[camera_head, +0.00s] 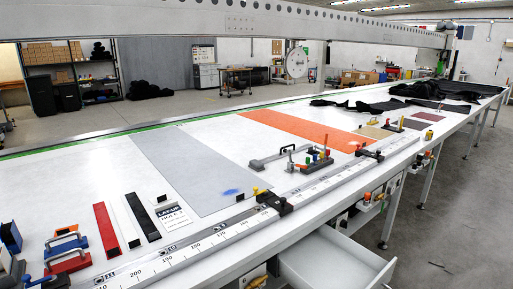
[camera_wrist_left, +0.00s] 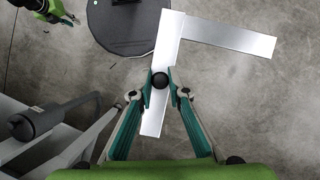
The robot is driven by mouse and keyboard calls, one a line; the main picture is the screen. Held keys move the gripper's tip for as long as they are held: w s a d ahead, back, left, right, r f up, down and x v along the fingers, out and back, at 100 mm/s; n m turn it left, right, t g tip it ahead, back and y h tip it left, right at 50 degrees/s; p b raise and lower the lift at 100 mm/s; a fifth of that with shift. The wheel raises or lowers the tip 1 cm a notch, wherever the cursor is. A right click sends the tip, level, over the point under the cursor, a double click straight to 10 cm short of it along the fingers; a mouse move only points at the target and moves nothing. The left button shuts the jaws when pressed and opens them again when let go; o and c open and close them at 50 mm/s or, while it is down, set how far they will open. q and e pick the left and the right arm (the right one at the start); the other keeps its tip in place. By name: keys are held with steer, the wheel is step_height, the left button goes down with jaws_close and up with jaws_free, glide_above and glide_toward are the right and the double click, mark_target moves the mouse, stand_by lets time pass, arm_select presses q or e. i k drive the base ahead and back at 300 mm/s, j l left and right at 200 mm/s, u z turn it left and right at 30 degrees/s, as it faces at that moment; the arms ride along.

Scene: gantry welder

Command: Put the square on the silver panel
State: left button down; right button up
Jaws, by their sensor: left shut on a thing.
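The square, a bright metal L-shaped piece with a round black knob (camera_wrist_left: 159,80), shows in the left wrist view. Its longer leg (camera_wrist_left: 168,45) runs up and down the picture and its shorter leg (camera_wrist_left: 230,36) points right. My left gripper (camera_wrist_left: 160,78) is shut on the square at its knob, with a teal finger on either side. The floor lies below it. The silver panel (camera_head: 190,170) lies flat on the long white table in the head view, with a blue smudge near its front edge. What seems to be my right gripper (camera_wrist_left: 55,14) shows partly at the top left; its jaws are unclear.
An orange panel (camera_head: 305,130) lies beyond the silver one. Red (camera_head: 106,230), white and black bars lie left of it. A measuring rail (camera_head: 235,222) runs along the table's front edge. An open drawer (camera_head: 335,262) juts out below.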

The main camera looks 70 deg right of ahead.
mark_target(216, 181)
steer(key=z, duration=2)
